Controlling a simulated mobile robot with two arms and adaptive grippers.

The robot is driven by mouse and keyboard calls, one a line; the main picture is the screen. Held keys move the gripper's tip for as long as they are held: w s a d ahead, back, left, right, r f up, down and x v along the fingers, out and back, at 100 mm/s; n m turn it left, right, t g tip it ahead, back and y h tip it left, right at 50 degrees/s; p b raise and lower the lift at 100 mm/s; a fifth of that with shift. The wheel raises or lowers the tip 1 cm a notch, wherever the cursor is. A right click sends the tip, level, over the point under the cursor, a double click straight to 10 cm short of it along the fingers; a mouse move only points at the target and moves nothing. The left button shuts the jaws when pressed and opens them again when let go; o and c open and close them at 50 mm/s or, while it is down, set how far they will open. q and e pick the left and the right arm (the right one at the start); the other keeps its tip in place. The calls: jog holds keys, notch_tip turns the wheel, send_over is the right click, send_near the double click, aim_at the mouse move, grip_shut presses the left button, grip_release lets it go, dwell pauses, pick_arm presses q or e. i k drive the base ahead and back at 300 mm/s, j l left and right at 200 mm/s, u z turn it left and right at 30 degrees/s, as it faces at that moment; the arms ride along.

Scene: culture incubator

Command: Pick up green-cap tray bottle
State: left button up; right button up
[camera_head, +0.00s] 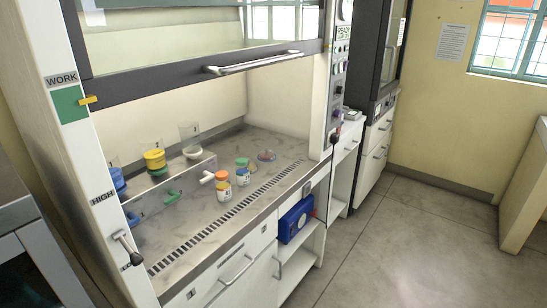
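A small bottle with a green cap (242,163) stands upright on the grey marbled worktop inside the fume hood. Beside it, to the left and nearer, is a white bottle with an orange cap (222,177). Further left, behind a clear panel, are a yellow item (154,160) with green below it and a blue item (118,180). Small green pieces (173,196) show near the panel; their shapes are unclear. Neither gripper shows in the head view.
The hood sash with its handle (253,63) is raised, leaving the front open. A blue box (296,220) sits on a shelf below. The floor (400,240) at right is clear.

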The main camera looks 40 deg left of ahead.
aim_at(243, 175)
jog(key=i+u, duration=0.3)
jog(key=i+l+u, duration=0.3)
jog(key=i, duration=0.2)
jog(key=i+l+u, duration=0.15)
jog(key=i+u, duration=0.15)
jog(key=i, duration=0.1)
